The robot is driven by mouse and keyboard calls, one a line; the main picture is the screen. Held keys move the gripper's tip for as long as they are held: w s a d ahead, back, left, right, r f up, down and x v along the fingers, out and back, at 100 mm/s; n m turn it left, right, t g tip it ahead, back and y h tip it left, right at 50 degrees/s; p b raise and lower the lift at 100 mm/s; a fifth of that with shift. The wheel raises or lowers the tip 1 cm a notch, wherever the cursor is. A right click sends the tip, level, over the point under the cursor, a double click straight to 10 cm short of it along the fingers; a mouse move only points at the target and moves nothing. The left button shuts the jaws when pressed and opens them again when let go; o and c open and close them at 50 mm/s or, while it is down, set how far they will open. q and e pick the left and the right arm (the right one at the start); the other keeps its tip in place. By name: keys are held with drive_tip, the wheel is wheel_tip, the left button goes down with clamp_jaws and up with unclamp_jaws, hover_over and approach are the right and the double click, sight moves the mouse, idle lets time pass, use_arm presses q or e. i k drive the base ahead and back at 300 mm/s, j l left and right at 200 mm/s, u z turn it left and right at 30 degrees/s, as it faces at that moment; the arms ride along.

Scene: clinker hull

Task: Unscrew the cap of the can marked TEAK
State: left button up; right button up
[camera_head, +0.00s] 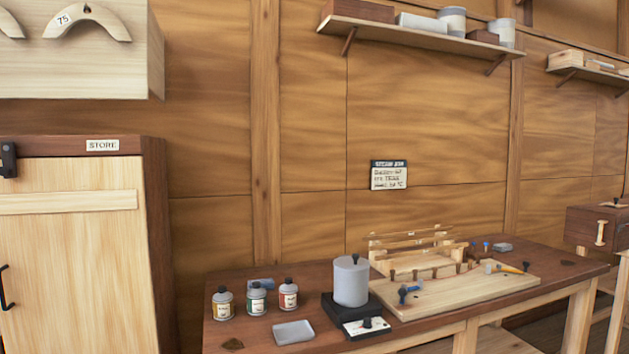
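Three small grey cans with dark caps stand upright on the left end of the dark wooden bench (262,329). One has a yellow-brown label (222,304), one a green label (256,299) and one a red label (288,295). The lettering is too small to read, so I cannot tell which is marked TEAK. Each can has its cap on top. Neither of my grippers is in view.
A grey flat tray (293,332) lies in front of the cans, and a blue block (261,284) behind them. A grey pot (351,281) stands on a black base right of them. A wooden board (455,298) with tools lies further right. A STORE cabinet (70,240) stands left.

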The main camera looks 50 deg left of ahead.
sight(288, 294)
drive_tip(key=u, duration=1.25)
drive_tip(key=i+j+u, duration=0.45)
drive_tip(key=j+u, duration=0.15)
